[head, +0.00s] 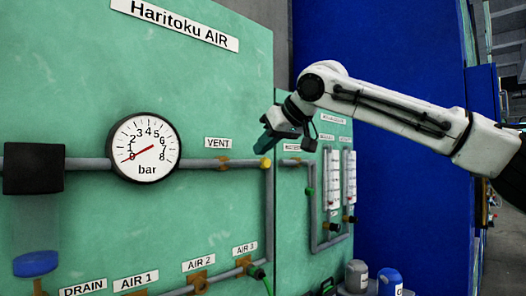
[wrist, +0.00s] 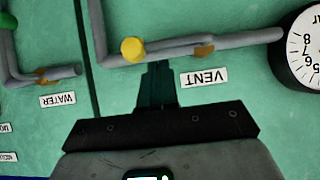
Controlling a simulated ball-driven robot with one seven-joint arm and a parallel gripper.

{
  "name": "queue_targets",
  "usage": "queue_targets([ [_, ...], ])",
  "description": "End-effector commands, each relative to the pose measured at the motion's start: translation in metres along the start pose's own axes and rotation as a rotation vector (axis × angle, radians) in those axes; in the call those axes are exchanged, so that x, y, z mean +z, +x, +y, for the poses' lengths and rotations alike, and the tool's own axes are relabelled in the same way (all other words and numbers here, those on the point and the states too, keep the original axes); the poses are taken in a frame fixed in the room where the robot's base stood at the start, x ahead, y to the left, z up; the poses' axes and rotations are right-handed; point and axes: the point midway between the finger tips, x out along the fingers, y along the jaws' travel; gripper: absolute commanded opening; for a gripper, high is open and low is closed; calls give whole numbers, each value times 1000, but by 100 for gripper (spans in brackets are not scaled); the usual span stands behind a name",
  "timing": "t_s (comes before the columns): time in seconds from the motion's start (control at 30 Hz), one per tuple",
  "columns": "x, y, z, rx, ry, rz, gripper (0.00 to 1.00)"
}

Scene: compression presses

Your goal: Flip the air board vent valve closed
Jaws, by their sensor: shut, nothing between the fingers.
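The vent valve is on the grey pipe beside the VENT label (head: 218,143) on the green air board. Its yellow knob (head: 265,163) shows at the pipe's corner, and its brass-coloured body (head: 223,163) is further left. In the wrist view, which is upside down, the yellow knob (wrist: 132,50) ends a grey lever that lies roughly along the pipe, towards the brass part (wrist: 203,51). My gripper (head: 265,148) is just above the knob in the head view. In the wrist view, my gripper's dark fingertips (wrist: 158,68) are together and empty beside the lever; contact cannot be told.
A round bar gauge (head: 144,147) sits left on the same pipe, its needle near the low end. A WATER label (wrist: 57,99) and pipe are across the panel seam. Flow tubes (head: 341,180) stand to the right. AIR 1 to AIR 3 valves are below.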

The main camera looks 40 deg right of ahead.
Motion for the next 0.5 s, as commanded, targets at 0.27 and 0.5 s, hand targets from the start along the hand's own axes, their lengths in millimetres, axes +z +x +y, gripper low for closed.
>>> queue_targets([
  [0.27,10,9,-1,-1,-1,0,0],
  [0.5,10,9,-1,-2,0,0,0],
])
